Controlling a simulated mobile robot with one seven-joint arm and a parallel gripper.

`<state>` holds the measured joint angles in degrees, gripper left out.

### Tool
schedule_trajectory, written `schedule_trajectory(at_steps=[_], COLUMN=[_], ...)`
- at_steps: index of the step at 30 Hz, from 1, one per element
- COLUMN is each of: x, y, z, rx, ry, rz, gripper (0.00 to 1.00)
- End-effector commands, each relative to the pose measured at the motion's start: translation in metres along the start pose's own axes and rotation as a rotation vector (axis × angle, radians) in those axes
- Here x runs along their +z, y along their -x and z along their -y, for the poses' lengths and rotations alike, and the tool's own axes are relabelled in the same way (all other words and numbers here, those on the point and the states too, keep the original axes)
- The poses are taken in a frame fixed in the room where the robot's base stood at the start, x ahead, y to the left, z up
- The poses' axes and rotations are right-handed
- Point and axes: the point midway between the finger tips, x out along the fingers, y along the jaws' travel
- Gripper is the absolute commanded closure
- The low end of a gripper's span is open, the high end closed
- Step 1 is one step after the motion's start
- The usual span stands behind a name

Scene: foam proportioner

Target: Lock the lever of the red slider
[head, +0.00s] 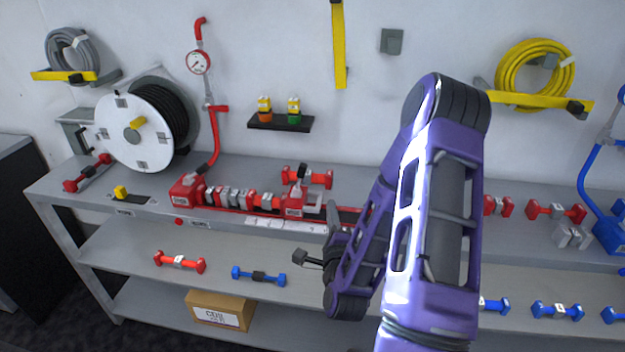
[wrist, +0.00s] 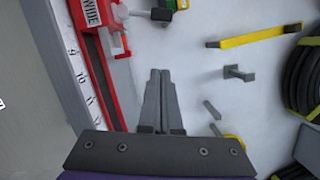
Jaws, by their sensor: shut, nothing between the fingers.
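The red slider (head: 293,206) sits on a red rail along the top shelf of the bench. Its lever has a black knob (head: 301,170), which stands up above the slider in the head view. In the wrist view the labelled red slider (wrist: 98,22) is at the upper left, and its black lever knob (wrist: 161,14) points right, at the top edge. My gripper (head: 336,212) is to the right of the slider, partly hidden by my arm. In the wrist view my gripper (wrist: 159,72) has its two fingers together, empty, apart from the knob and below it in the picture.
A numbered scale (head: 285,224) runs along the front of the rail (wrist: 95,70). Red and grey couplings (head: 235,197) lie left of the slider, and a red coupling (head: 308,178) lies behind it. A small wall shelf (head: 280,122) holds two bottles. A hose reel (head: 135,130) stands at left.

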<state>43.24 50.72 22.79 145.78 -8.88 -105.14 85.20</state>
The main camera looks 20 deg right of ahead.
Motion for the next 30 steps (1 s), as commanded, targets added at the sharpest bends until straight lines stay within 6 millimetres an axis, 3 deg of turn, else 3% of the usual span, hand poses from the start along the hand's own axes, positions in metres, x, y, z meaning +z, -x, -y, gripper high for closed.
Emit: schedule_trajectory(at_steps=[17, 19, 28, 30], x=[-0.002, 0.0, 0.001, 0.017], y=[-0.025, -0.04, -0.104, -0.104], z=[-0.005, 0.002, 0.001, 0.001], rx=[-0.006, -0.004, -0.001, 0.001], ry=[0.003, 0.0, 0.001, 0.0], rz=[0.002, 0.0, 0.001, 0.005], gripper=[1.0, 1.0, 1.0, 1.0])
